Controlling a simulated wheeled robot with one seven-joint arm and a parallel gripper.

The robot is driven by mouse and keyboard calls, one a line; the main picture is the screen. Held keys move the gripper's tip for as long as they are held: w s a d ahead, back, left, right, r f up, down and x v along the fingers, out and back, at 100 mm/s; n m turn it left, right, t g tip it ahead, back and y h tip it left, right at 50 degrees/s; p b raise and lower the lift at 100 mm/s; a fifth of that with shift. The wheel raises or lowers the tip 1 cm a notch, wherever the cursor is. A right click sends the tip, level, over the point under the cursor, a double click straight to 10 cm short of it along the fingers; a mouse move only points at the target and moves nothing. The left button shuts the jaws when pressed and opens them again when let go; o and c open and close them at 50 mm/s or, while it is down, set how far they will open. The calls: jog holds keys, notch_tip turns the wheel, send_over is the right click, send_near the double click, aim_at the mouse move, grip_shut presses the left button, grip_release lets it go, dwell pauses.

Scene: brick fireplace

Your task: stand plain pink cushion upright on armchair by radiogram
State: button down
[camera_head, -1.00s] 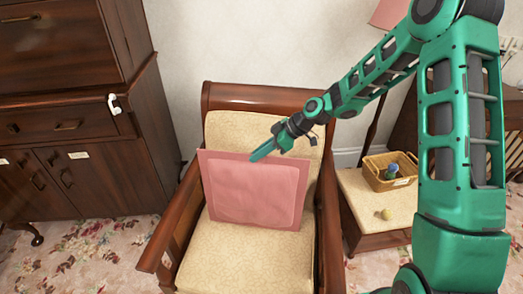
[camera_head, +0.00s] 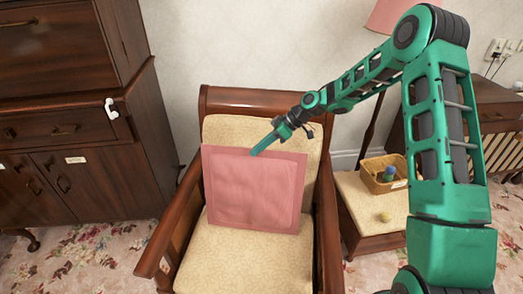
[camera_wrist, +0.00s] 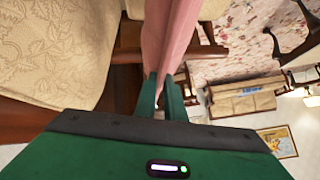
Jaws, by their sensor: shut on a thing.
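The plain pink cushion (camera_head: 250,190) stands nearly upright on the seat of the wooden armchair (camera_head: 235,263), in front of its cream backrest. Its lower edge is at the seat and its broad face is turned to my head camera. My gripper (camera_head: 262,147) is at the cushion's top edge, reaching in from the right. In the wrist view, the two green fingers (camera_wrist: 163,98) are shut on the edge of the pink cushion (camera_wrist: 168,40). Whether the cushion's back touches the backrest is hidden.
A dark wooden cabinet (camera_head: 70,130) stands close on the left. On the right, a small cushioned-top table (camera_head: 365,205) holds a wicker basket (camera_head: 377,180) and a small yellow ball (camera_head: 385,216). A pink lampshade (camera_head: 392,14) is behind my arm. The front of the seat is clear.

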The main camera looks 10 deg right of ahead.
jog(key=shift+w, duration=0.1)
jog(key=shift+w+d+f, duration=0.15)
jog(key=shift+w+d, duration=0.1)
jog(key=shift+w, duration=0.5)
jog(key=shift+w+d+f, duration=0.1)
jog(key=shift+w+d, duration=0.1)
jog(key=shift+w, duration=0.6)
jog(key=shift+w+d+f, duration=0.15)
jog(key=shift+w+d, duration=0.1)
jog(key=shift+w, duration=0.5)
jog(key=c, duration=1.8)
grip_release()
jog(key=shift+o, duration=0.2)
notch_tip(320, 180, up, 10)
